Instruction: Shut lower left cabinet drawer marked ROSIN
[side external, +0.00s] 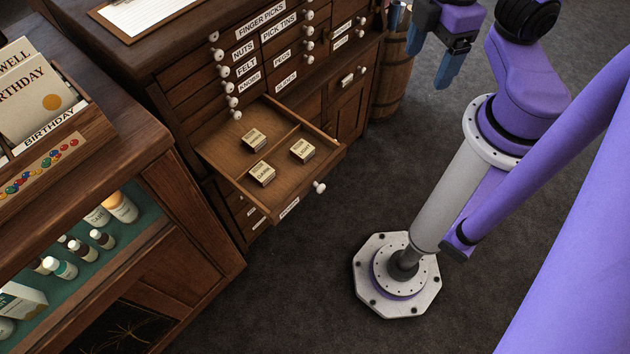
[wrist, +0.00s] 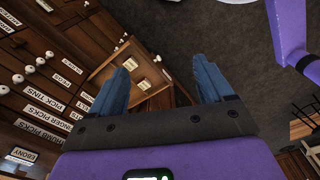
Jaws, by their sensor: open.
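A wooden drawer (side external: 225,150) stands pulled out from the left part of the dark cabinet (side external: 180,75) in the side view. Its front carries a white knob (side external: 319,187) and a small label (side external: 289,207) too slanted to read. Three small boxes, one of them this box (side external: 262,173), lie inside. My gripper (side external: 430,58) is open and empty, raised to the right of the drawer and apart from it. In the wrist view the open drawer (wrist: 113,72) shows beyond my blue fingers (wrist: 164,60), partly hidden by the left one.
Closed labelled drawers with white knobs (side external: 232,101) line the cabinet above the open one. A clipboard (side external: 140,12) lies on top. A glass-sided counter (side external: 150,130) stands at the left front. A barrel (side external: 392,85) stands behind. The grey floor right of the drawer is clear up to my base.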

